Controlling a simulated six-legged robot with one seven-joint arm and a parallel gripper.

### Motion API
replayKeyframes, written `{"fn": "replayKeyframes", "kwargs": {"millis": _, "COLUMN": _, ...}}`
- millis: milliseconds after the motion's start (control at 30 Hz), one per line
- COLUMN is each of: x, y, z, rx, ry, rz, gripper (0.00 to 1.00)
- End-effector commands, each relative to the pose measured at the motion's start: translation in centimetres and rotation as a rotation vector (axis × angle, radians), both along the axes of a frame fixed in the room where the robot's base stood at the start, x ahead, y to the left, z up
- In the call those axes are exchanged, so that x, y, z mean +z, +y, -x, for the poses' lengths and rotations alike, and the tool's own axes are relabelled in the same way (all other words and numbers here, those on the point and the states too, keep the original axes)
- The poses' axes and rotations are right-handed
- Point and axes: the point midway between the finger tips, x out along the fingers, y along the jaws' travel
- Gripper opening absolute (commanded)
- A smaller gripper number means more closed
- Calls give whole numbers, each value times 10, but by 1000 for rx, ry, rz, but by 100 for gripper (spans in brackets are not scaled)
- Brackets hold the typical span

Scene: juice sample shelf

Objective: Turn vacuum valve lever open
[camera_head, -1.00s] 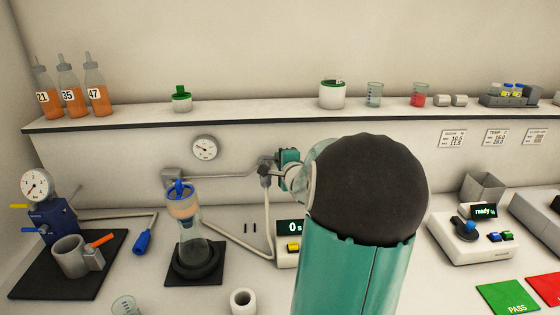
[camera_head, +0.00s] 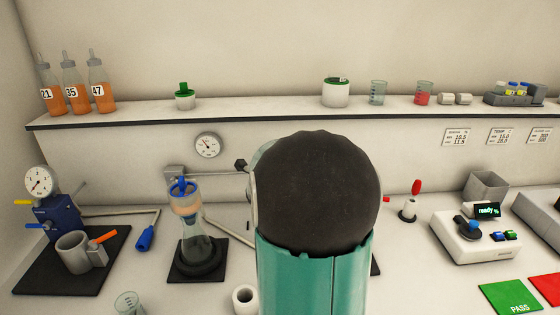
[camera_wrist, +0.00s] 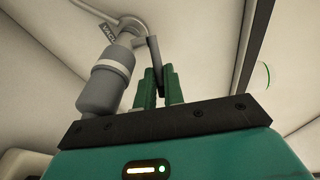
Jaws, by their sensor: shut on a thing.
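In the wrist view, the green fingers of my gripper (camera_wrist: 161,88) are closed around a dark grey lever (camera_wrist: 155,62). The lever slants up from between the fingers to a grey valve fitting (camera_wrist: 130,32), with a VAC label (camera_wrist: 108,33) beside it. A thick grey cylinder (camera_wrist: 104,85) stands just left of the fingers. In the head view, my arm's dark rounded joint hides the gripper and lever.
A round gauge (camera_head: 207,145) is on the wall above the pipe. A filter flask (camera_head: 194,235) with a blue clamp stands below on a black mat. The shelf (camera_head: 240,112) runs above with bottles and cups.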

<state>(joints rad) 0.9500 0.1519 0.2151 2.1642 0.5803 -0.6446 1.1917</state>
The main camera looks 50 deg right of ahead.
Motion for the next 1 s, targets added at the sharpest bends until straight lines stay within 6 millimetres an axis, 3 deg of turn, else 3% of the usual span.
{"fn": "replayKeyframes", "kwargs": {"millis": 400, "x": 0, "y": 8, "z": -3, "rx": -143, "ry": 0, "rz": -2, "gripper": 0}}
{"fn": "replayKeyframes", "kwargs": {"millis": 967, "x": -1, "y": 8, "z": -3, "rx": -169, "ry": -1, "rz": -2, "gripper": 0}}
{"fn": "replayKeyframes", "kwargs": {"millis": 1000, "x": -1, "y": 8, "z": -3, "rx": -169, "ry": -1, "rz": -2, "gripper": 12}}
